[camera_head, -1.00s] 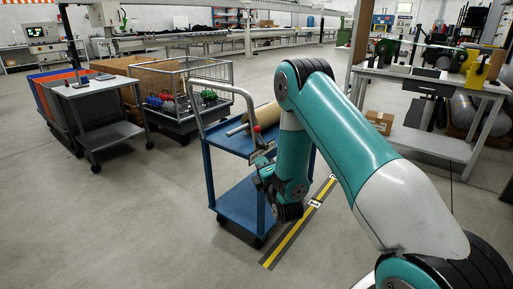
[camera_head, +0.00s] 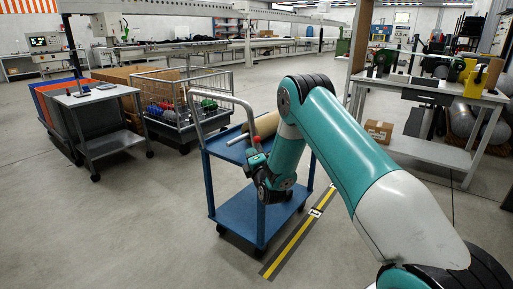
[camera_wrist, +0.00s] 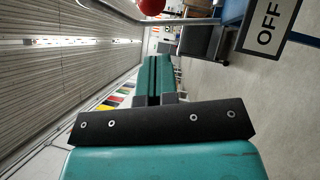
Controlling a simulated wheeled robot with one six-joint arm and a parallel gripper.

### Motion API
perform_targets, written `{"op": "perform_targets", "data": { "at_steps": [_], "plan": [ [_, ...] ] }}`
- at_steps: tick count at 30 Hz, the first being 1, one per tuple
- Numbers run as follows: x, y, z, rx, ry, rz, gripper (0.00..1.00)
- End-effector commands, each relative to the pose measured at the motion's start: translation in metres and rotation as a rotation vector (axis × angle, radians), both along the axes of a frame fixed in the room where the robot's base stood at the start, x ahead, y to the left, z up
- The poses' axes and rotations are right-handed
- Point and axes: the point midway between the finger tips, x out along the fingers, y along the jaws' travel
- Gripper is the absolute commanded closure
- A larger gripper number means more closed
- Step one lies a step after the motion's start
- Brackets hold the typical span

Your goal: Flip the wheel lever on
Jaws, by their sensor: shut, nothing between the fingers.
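The blue cart (camera_head: 240,213) stands in the middle of the head view. A red ball knob (camera_head: 257,139) shows near its upper edge, and the knob appears at the top of the wrist view (camera_wrist: 151,6). A plate marked OFF (camera_wrist: 268,27) is at the top right of the wrist view. My gripper (camera_wrist: 153,62) has its teal fingers together with nothing between them. In the wrist view the knob is apart from the fingertips, above them in the picture. In the head view my wrist covers part of the cart's near side, and the gripper (camera_head: 256,162) is small there.
A brown roll (camera_head: 267,124) lies on the cart top, beside its metal handle (camera_head: 193,108). A wire basket trolley (camera_head: 180,100) and a grey table (camera_head: 95,97) stand to the left. A workbench (camera_head: 430,88) is at the right. The floor in front of the cart is clear.

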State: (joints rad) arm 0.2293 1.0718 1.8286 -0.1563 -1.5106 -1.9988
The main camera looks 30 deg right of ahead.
Motion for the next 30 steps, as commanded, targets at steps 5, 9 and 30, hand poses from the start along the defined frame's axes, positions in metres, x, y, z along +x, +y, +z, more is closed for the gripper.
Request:
{"op": "perform_targets", "data": {
  "at_steps": [5, 9, 30],
  "plan": [
    [0.006, -0.012, 0.008, -0.003, 0.003, 0.000, 1.00],
    [0.011, -0.019, 0.014, -0.001, 0.004, -0.001, 1.00],
    [0.017, -0.031, 0.012, 0.000, 0.001, 0.001, 1.00]
  ]
}}
